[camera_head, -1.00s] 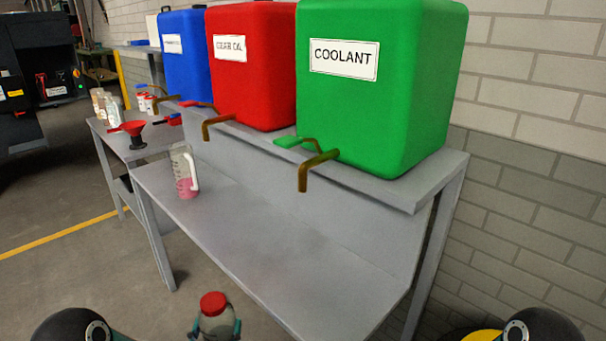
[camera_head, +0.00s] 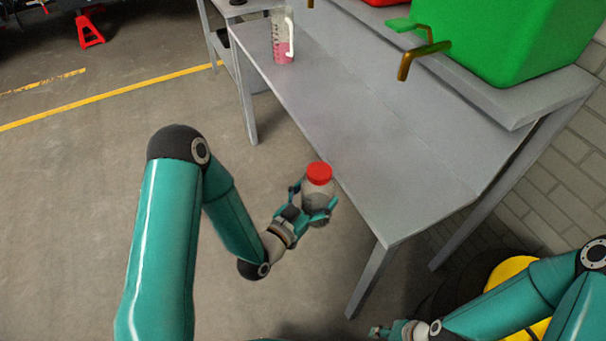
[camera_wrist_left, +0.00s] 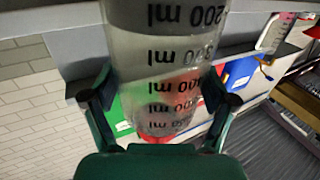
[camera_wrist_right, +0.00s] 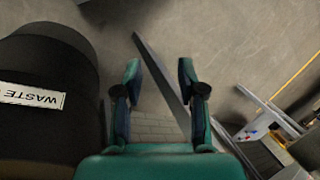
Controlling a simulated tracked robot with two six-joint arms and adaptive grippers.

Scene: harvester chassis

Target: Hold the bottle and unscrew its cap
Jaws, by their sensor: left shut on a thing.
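A clear bottle (camera_head: 315,200) with a red cap (camera_head: 319,173) stands upright in my left gripper (camera_head: 308,211), held off the table in front of its near edge. The cap is on the bottle. In the left wrist view the bottle (camera_wrist_left: 163,50) shows upside-down millilitre marks, with the left gripper's fingers (camera_wrist_left: 158,98) on both sides of it. My right gripper (camera_wrist_right: 158,85) is open and empty in the right wrist view, well away from the bottle. In the head view only part of it shows at the bottom edge (camera_head: 385,331).
A grey table (camera_head: 400,150) stands beside the bottle, mostly clear. A pitcher with pink liquid (camera_head: 283,40) is on its far end. A green tank (camera_head: 510,35) with a brass spout (camera_head: 420,60) is on the raised shelf. A dark waste container (camera_wrist_right: 45,90) is near my right gripper.

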